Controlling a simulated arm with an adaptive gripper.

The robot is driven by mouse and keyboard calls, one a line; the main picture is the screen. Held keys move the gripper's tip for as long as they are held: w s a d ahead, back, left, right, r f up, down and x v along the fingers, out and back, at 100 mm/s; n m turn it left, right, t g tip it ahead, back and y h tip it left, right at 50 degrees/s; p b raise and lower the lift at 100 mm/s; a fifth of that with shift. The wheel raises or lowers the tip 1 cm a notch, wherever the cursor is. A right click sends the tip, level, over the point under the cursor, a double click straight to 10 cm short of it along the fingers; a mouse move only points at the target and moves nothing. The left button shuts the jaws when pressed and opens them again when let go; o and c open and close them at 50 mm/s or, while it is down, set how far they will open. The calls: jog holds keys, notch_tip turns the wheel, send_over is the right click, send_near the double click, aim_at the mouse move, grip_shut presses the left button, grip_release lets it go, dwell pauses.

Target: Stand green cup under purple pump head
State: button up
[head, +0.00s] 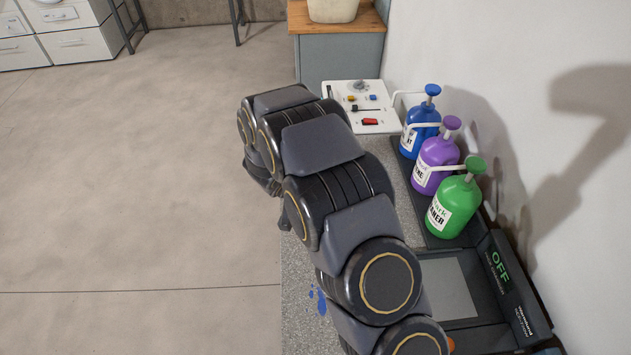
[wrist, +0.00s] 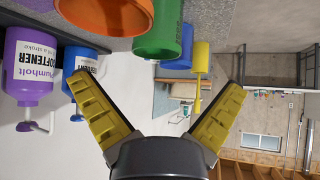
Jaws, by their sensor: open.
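The wrist view is upside down, with the counter at its top. The green cup (wrist: 158,28) stands on the counter there, beyond and between the spread yellow fingers of my gripper (wrist: 153,86). Nothing is between the fingers, and they do not touch the cup. In the head view my arm hides the cup and most of the gripper. The purple bottle (head: 436,168) stands in a row by the wall, with its purple pump head (head: 452,123) on top. Its label and pump also show at the left of the wrist view (wrist: 28,70).
An orange cup (wrist: 120,14) is beside the green one; a blue cup (wrist: 180,52) and a yellow item (wrist: 201,58) are on its other side. Blue (head: 421,128) and green (head: 454,205) pump bottles flank the purple one. A black device marked OFF (head: 505,285) stands nearer.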

jog(key=shift+s+f+x, duration=0.15)
jog(key=shift+x, duration=1.8)
jog(key=shift+s+f+x, duration=0.1)
jog(key=shift+s+x, duration=0.1)
jog(key=shift+x, duration=1.8)
jog(key=c, duration=1.2)
